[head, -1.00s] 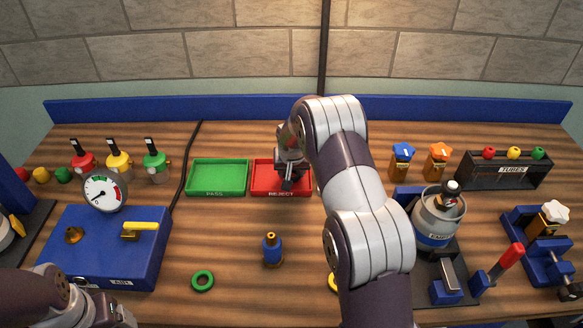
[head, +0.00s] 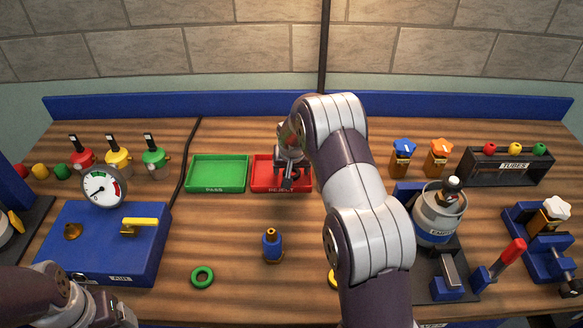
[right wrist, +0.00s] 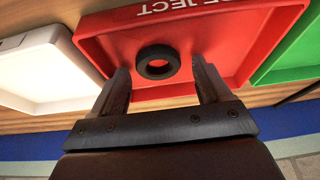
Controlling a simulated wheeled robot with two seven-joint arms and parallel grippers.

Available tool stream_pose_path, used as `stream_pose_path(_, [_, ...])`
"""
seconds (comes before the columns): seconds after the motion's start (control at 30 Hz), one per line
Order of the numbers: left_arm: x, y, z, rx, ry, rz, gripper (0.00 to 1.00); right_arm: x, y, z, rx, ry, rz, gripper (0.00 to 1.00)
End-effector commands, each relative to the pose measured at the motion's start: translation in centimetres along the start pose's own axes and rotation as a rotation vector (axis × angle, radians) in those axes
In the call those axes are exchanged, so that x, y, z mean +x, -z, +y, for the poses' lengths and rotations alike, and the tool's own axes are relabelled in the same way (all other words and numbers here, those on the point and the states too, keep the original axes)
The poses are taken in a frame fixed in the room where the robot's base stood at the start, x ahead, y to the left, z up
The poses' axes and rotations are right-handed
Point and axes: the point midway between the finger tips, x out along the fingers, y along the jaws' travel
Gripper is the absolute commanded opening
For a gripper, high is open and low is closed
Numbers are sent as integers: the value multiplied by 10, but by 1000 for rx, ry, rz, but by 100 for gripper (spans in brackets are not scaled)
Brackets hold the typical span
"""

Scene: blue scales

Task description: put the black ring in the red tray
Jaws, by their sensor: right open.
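The black ring (right wrist: 158,62) lies in the red tray (right wrist: 262,45) labelled REJECT, as the right wrist view shows. My right gripper (right wrist: 160,80) is open, its two fingers apart on either side of the ring's near edge and not closed on it. In the head view my right gripper (head: 290,180) is over the red tray (head: 262,185), and the arm and gripper hide the ring there. My left gripper (head: 115,312) is at the lower left edge; its fingers cannot be made out.
The green PASS tray (head: 218,187) stands left of the red one. A white tray (right wrist: 40,68) shows beside the red tray in the right wrist view. A blue bottle-like post (head: 271,246), a green ring (head: 202,277) and a partly hidden yellow ring (head: 332,279) are nearer me.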

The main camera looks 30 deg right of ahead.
Motion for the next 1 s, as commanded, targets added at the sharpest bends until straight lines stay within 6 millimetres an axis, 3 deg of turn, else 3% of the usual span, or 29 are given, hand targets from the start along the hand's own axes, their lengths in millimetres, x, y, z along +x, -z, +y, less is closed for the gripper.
stream_pose_path(0.07, [-12,2,0,0,0,0,79,-13,6,0,0,0,1,77])
stream_pose_path(0.17, [-4,0,0,0,0,0,79,-26,4,0,1,1,5,77])
stream_pose_path(0.4, [3,0,0,0,0,0,79,-85,4,0,0,1,5,77])
stream_pose_path(0.6, [5,-1,0,0,0,0,79,-119,4,0,0,0,3,77])
stream_pose_path(1.0, [5,0,0,0,0,0,79,-128,3,0,0,0,0,77])
